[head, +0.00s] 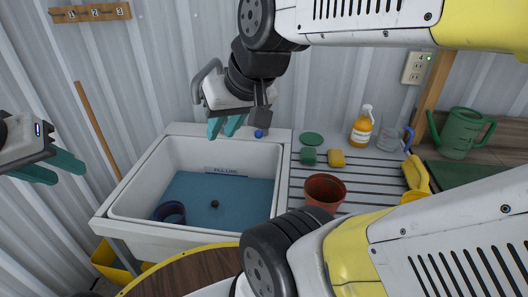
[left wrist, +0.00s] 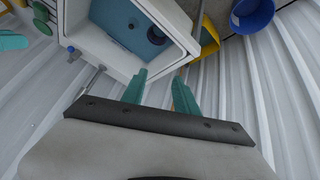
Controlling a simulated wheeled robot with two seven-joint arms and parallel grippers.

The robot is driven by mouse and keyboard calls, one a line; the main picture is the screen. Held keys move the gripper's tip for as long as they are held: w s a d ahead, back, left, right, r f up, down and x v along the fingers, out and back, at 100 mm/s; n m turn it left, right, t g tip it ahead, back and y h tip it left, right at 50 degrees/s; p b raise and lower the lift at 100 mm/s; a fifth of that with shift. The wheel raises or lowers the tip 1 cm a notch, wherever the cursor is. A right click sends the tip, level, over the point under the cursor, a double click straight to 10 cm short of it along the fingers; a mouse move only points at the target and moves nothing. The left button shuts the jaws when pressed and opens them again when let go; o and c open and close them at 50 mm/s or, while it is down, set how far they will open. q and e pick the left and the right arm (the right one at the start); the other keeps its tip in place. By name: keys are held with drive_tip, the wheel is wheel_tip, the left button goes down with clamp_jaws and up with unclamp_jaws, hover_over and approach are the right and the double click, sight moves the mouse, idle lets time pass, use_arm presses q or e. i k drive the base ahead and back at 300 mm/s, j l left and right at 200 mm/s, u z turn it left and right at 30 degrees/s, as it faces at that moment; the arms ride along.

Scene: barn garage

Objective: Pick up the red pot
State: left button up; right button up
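The red pot (head: 324,190) stands upright and open on the slatted drainboard (head: 300,215) right of the sink. Its lower part is partly hidden by my right arm. My right gripper (head: 225,126) hangs over the back edge of the sink, left of and behind the pot and apart from it. Its teal fingers look spread, with nothing between them. My left gripper (head: 50,167) is at the far left edge, far from the pot. In the left wrist view its fingers (left wrist: 160,92) are apart and empty. The pot is not visible in that view.
The sink (head: 118,205) holds blue water and a dark blue ring-shaped item (head: 168,212). Behind the pot are a green scrubber (head: 308,156), yellow sponge (head: 337,158) and orange spray bottle (head: 362,128). A yellow-handled item (head: 415,176) and green watering can (head: 460,132) stand right.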

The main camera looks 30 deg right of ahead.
sight(328, 191)
drive_tip(key=k+z, duration=0.1)
drive_tip(key=z, duration=0.9)
drive_tip(key=i+z, duration=0.1)
drive_tip(key=z, duration=0.75)
drive_tip(key=k+l+u, duration=0.15)
drive_tip(key=k, duration=0.2)
